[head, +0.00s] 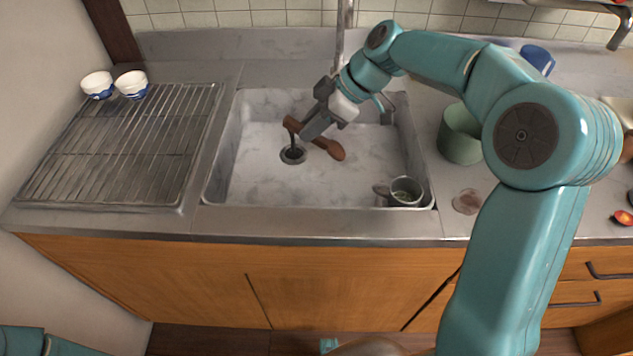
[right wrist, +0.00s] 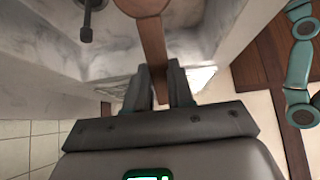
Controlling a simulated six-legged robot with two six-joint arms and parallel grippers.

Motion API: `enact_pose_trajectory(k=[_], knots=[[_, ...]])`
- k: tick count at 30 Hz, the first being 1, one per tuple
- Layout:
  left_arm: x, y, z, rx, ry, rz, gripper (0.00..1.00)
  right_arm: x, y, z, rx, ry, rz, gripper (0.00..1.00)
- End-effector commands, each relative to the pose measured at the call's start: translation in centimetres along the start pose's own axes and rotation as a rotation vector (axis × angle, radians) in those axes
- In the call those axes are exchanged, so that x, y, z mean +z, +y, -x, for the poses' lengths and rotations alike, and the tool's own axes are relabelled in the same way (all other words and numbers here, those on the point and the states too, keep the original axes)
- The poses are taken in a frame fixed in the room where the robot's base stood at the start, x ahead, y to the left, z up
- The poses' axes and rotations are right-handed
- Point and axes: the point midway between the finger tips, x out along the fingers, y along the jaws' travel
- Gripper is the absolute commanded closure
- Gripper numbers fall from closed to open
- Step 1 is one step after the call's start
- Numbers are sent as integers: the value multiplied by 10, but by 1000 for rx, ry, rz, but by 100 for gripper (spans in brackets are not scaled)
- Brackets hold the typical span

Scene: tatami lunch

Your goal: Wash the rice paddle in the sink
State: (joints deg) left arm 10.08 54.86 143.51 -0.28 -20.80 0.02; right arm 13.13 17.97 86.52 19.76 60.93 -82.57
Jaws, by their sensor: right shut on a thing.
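The brown wooden rice paddle (head: 330,148) is in my right gripper (head: 313,128), which is shut on it. The paddle is held over the sink (head: 270,185), near the drain (head: 292,155), and the gripper hides its middle. In the right wrist view, the paddle (right wrist: 153,45) runs up from between the fingers of the right gripper (right wrist: 160,92), and its wider end is cut off by the top edge. No running water shows. My left gripper is not in view.
A small grey cup (head: 406,191) with green bits inside stands in the sink's front right corner. A wire drying rack (head: 120,145) lies left of the sink, with two white-and-blue bowls (head: 97,84) behind it. A green pot (head: 460,135) stands to the right.

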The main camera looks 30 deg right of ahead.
Motion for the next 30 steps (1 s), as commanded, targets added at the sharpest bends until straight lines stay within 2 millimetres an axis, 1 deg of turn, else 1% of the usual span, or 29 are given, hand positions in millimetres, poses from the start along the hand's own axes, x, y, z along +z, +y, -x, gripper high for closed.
enact_pose_trajectory(k=[11,14,24,27,30], knots=[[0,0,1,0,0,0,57,-1,0,1,0,0,0,100],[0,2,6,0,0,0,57,-5,0,6,0,0,0,100],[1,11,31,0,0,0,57,-29,0,36,1,1,1,100],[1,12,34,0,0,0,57,-32,0,40,0,1,0,100],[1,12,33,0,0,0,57,-32,0,40,-1,0,0,100]])
